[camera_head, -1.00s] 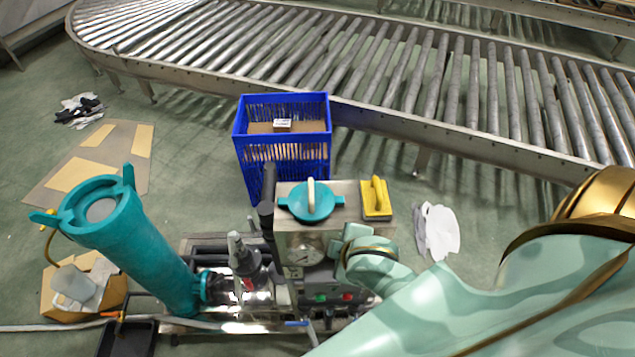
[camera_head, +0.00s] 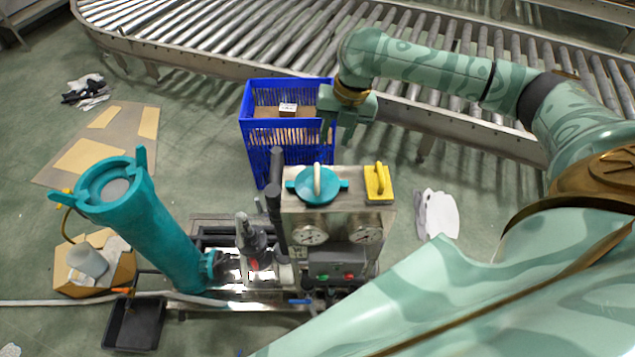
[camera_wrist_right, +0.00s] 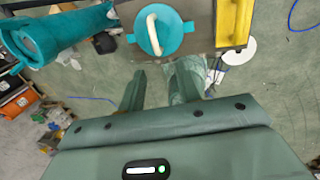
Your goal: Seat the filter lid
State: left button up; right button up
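The teal filter lid (camera_head: 300,190) with a pale loop handle (camera_head: 317,180) lies on top of the metal control box (camera_head: 345,218). The teal filter housing (camera_head: 150,225) leans at the left, its top open with a grey inside and side lugs. My right gripper (camera_head: 336,138) is raised behind and right of the lid, apart from it. In the right wrist view its fingers (camera_wrist_right: 155,90) are spread and empty, with the lid (camera_wrist_right: 172,40) beyond them and the housing (camera_wrist_right: 70,30) at upper left. My left gripper is not in view.
A blue crate (camera_head: 275,135) stands behind, close to my right gripper, with the roller conveyor (camera_head: 440,95) further back. Pipes and a valve (camera_head: 250,240) stand between housing and box.

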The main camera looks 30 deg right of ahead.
send_near(317, 174)
notch_tip(317, 174, down, 6)
jog(key=shift+r+b, duration=0.25)
jog(key=shift+b, duration=0.2)
jog(key=f, duration=0.1)
jog(key=a+f, duration=0.1)
jog(key=f, duration=0.1)
jog(key=w+f, duration=0.1)
jog(key=f, duration=0.1)
jog(key=shift+a, duration=0.35)
jog(key=shift+s, duration=0.1)
jog(key=shift+c, duration=0.3)
grip_shut()
